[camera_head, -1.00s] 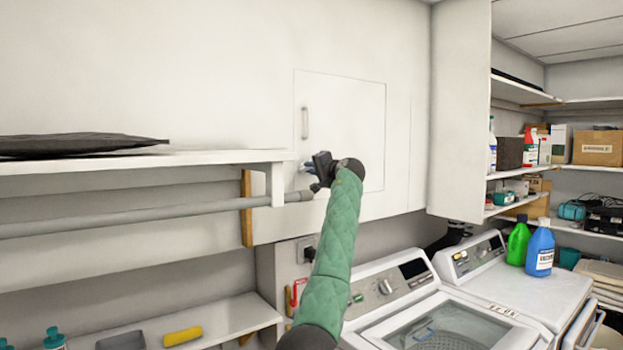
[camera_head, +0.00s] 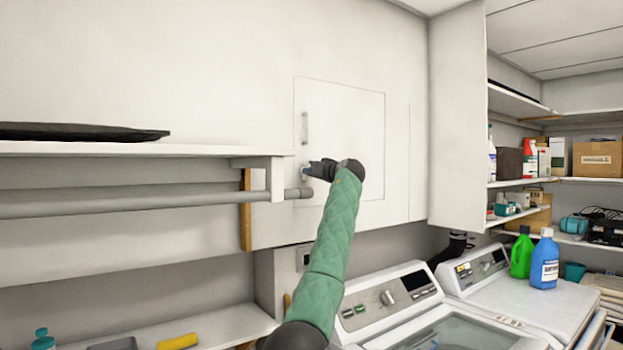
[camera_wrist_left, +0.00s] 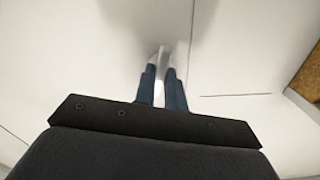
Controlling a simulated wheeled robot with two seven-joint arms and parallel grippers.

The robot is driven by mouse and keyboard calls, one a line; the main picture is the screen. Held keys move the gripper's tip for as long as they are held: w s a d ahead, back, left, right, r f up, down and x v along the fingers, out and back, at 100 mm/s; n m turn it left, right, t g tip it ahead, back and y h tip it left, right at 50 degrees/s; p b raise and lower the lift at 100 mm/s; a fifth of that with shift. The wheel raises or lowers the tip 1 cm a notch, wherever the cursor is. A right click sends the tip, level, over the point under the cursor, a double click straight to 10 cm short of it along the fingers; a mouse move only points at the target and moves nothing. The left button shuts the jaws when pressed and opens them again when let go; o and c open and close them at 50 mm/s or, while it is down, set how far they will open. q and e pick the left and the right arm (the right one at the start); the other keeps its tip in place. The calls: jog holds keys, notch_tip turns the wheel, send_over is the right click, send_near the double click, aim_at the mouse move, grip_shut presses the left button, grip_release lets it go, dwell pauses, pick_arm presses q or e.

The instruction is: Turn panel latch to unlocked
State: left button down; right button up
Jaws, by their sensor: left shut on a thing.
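The white panel (camera_head: 350,125) is set flush in the white wall cabinet and looks closed. A small upright handle (camera_head: 304,127) is on its left side. My left gripper (camera_head: 307,171) is below this handle, at the panel's lower left edge. In the left wrist view, its dark blue fingers (camera_wrist_left: 161,75) are shut on a narrow white piece, the panel latch (camera_wrist_left: 159,93). The fingers and wrist hide much of the latch, and its turned position is hard to tell. My right gripper is out of view.
A white shelf (camera_head: 200,150) with a grey rod (camera_head: 150,203) beneath it ends just left of my gripper. A washer (camera_head: 410,310) stands below right. A green bottle (camera_head: 522,252) and a blue bottle (camera_head: 544,260) stand on the neighbouring machine.

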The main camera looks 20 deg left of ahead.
pick_arm(q)
jog(key=shift+f+n+b, duration=0.2)
jog(key=shift+n+b, duration=0.25)
jog(key=shift+n, duration=1.25)
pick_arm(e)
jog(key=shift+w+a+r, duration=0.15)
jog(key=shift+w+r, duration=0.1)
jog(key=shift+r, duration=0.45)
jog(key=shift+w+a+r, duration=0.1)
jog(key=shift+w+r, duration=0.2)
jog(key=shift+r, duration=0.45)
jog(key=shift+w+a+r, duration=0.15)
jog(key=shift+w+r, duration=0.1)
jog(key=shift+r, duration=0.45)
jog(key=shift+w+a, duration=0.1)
pick_arm(q)
jog(key=c, duration=1.5)
grip_release()
jog(key=shift+w+a, duration=0.1)
jog(key=shift+o, duration=0.2)
jog(key=shift+r, duration=0.1)
